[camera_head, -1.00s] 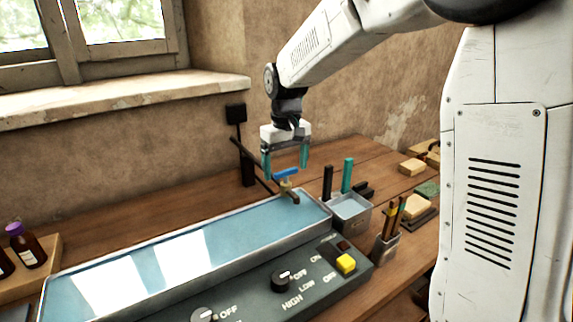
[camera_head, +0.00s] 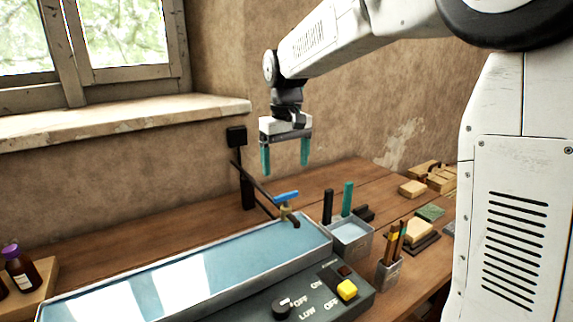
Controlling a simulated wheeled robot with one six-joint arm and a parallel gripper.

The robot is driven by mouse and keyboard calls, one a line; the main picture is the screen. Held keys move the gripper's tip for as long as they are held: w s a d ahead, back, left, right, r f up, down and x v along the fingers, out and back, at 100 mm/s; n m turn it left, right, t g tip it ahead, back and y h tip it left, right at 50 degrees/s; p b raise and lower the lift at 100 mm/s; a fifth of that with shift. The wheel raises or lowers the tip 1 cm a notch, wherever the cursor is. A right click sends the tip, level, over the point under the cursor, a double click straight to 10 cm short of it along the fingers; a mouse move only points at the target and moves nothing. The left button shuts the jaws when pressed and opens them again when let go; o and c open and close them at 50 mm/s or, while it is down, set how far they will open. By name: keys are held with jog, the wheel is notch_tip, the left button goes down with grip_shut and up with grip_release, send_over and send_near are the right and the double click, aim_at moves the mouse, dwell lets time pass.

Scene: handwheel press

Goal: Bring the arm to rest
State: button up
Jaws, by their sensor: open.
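My gripper (camera_head: 285,160) hangs from my white arm with its two teal fingers pointing down. The fingers are apart, with nothing between them. It is in the air above a small brass tap with a blue lever (camera_head: 286,197), and there is a clear gap between the fingertips and the lever. The tap stands at the far right end of a long metal tray of water (camera_head: 215,262).
A control panel with knobs and a yellow button (camera_head: 347,290) lies in front of the tray. A metal cup (camera_head: 350,238), a brush holder (camera_head: 390,272) and wooden blocks (camera_head: 412,189) stand to the right. Brown bottles (camera_head: 20,270) are at left. A windowsill (camera_head: 120,118) juts out behind.

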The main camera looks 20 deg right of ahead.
jog(key=shift+s+f, duration=0.15)
jog(key=shift+f, duration=0.1)
jog(key=s+d+f+m, duration=0.1)
jog(key=s, duration=1.5)
jog(key=s+d+f+m+t, duration=0.1)
jog(key=s+d+f, duration=0.1)
jog(key=s, duration=1.4)
jog(key=shift+s+d, duration=0.15)
jog(key=shift+s, duration=0.1)
